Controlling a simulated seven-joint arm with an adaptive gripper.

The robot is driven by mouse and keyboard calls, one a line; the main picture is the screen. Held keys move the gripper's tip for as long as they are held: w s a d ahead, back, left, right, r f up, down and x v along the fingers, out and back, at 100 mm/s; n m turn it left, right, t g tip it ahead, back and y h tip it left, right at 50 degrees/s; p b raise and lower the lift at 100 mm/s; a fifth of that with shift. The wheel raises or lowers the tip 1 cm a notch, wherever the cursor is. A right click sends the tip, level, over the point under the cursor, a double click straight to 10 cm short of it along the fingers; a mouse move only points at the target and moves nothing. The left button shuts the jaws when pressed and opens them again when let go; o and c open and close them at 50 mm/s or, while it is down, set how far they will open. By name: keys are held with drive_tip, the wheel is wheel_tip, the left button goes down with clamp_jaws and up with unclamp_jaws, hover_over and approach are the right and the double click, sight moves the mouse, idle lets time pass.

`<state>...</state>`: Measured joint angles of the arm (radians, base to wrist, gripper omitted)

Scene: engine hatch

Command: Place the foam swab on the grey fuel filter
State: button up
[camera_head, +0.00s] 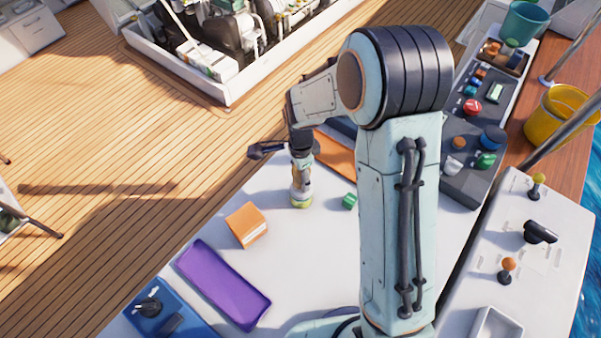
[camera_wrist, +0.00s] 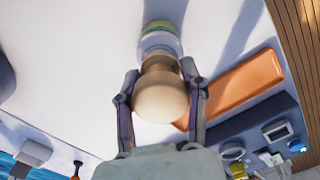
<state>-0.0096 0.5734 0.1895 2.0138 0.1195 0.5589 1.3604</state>
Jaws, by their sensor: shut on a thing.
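My gripper (camera_wrist: 159,72) is shut on a knobbed thing that looks like the foam swab (camera_wrist: 160,103). In the wrist view it has a round beige top, a brown neck, a pale collar and a green far end. In the head view the swab (camera_head: 301,188) hangs upright below my gripper (camera_head: 301,158), its yellow-green end down, over the white worktop (camera_head: 300,260). I cannot tell whether that end touches the worktop. An open engine hatch (camera_head: 165,72) at the top holds grey and white machine parts. I cannot single out the grey fuel filter among them.
An orange box (camera_head: 245,226), a green block (camera_head: 349,201) and a purple tray (camera_head: 222,285) are on the worktop. An orange tray (camera_wrist: 235,88) lies beside my gripper. A dark panel (camera_head: 462,183) with small items is at right. Wooden deck (camera_head: 110,150) separates worktop and hatch.

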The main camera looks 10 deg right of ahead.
drive_tip(key=shift+f, duration=0.1)
drive_tip(key=o, duration=1.1)
drive_tip(key=shift+o, duration=0.2)
